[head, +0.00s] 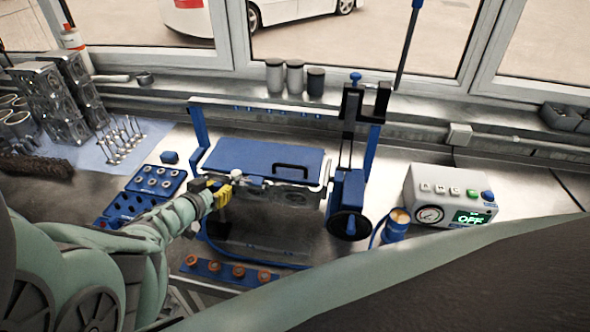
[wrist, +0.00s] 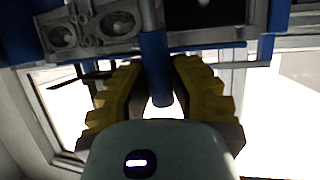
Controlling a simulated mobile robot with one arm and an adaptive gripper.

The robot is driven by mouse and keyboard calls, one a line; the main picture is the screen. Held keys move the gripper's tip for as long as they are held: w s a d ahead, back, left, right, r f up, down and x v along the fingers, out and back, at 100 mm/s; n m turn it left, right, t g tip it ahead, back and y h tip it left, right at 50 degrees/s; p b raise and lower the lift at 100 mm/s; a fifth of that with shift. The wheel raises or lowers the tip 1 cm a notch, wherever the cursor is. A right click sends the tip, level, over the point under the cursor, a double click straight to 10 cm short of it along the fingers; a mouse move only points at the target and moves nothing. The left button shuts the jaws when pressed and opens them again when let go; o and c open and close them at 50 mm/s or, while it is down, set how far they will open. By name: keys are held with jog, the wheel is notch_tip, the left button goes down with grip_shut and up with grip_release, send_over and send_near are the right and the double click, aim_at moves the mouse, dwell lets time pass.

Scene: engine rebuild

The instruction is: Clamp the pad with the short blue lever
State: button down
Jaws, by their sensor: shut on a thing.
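The blue pad (head: 255,155), a flat plate with a black handle, lies level over the grey cylinder head (head: 290,197) in the blue-framed fixture. My gripper (head: 224,194) is at the fixture's front left, just below the pad's front edge. In the wrist view my yellow-padded fingers (wrist: 158,92) are on both sides of a short blue lever (wrist: 157,62) and shut on it. The lever runs toward the head's underside, where round ports show (wrist: 118,22). In the head view the lever is mostly hidden by my gripper. I cannot tell whether the pad is pressed down.
A handwheel (head: 349,225) and a tall black-and-blue post stand at the fixture's right. A control box (head: 450,196) reads OFF, with a blue-orange cylinder (head: 396,224) beside it. Blue trays (head: 156,182) lie left, and a blue strip with orange-brown parts (head: 228,270) lies in front.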

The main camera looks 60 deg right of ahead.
jog(key=shift+d, duration=0.4)
jog(key=shift+w+d+f+y+p, duration=0.1)
jog(key=shift+w+d+y+p, duration=0.1)
jog(key=shift+y+p, duration=0.35)
dwell(0.5)
jog(key=c, duration=0.8)
grip_release()
jog(key=shift+c, duration=0.2)
jog(key=shift+a, duration=0.1)
jog(key=shift+a+g, duration=0.25)
jog(key=shift+g, duration=0.15)
jog(key=shift+v, duration=3.4)
